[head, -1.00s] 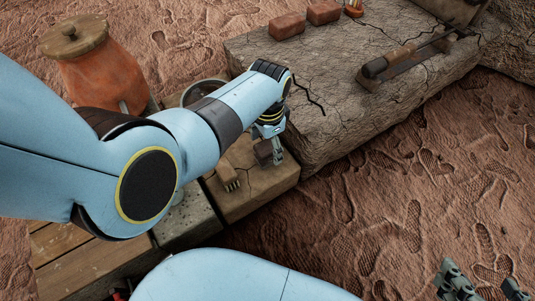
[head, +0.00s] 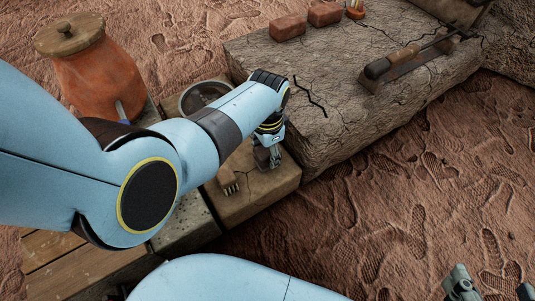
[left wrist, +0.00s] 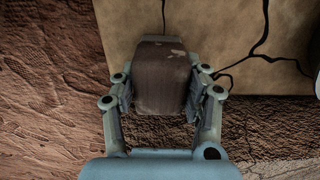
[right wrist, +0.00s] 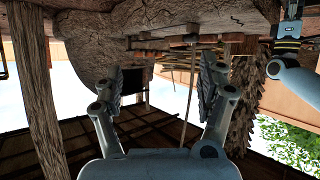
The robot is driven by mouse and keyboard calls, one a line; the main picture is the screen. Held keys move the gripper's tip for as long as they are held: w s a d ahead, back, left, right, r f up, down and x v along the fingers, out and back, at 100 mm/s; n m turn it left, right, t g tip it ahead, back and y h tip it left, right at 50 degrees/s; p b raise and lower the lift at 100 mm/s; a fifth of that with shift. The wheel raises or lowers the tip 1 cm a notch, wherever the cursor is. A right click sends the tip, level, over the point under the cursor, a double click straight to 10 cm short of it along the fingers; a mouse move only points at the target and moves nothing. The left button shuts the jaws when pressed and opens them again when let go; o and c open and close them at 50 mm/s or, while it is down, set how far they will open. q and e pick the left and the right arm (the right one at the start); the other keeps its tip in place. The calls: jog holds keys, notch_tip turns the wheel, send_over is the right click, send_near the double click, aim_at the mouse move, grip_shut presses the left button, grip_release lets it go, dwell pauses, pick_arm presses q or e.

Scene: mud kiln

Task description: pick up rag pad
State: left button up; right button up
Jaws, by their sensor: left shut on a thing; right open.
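The rag pad (left wrist: 162,78) looks like a dark brown, rounded block with a pale worn patch near its far end. In the left wrist view it sits between the two fingers of my left gripper (left wrist: 162,100), which is shut on it. In the head view my left gripper (head: 268,160) is low over the pale cracked slab (head: 262,195), and the pad is mostly hidden by the fingers. I cannot tell whether the pad still touches the slab. My right gripper (head: 494,287) is open and empty at the lower right; its spread fingers show in the right wrist view (right wrist: 160,88).
A metal bowl (head: 203,95) and a lidded clay jar (head: 95,70) stand behind my left arm. A large stone block (head: 330,100) carries bricks (head: 288,26) and a long-handled tool (head: 400,60). Bare ground lies at right.

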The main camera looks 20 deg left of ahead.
pick_arm(q)
jog(key=c, duration=0.5)
jog(key=shift+r, duration=0.1)
jog(key=shift+w+r+p, duration=0.1)
jog(key=shift+r+p, duration=0.55)
jog(key=shift+r, duration=0.1)
notch_tip(320, 180, up, 4)
jog(key=p, duration=0.3)
jog(key=shift+r, duration=0.25)
notch_tip(320, 180, up, 4)
jog(key=p, duration=0.2)
jog(key=shift+f+p, duration=0.25)
jog(key=shift+p, duration=0.1)
jog(key=shift+r, duration=0.15)
pick_arm(e)
notch_tip(320, 180, up, 8)
jog(key=s+g, duration=0.2)
jog(key=g, duration=0.7)
jog(key=shift+s+d+f+g+h, duration=0.15)
jog(key=shift+d+f+g+h, duration=0.05)
jog(key=shift+d+g+h, duration=0.15)
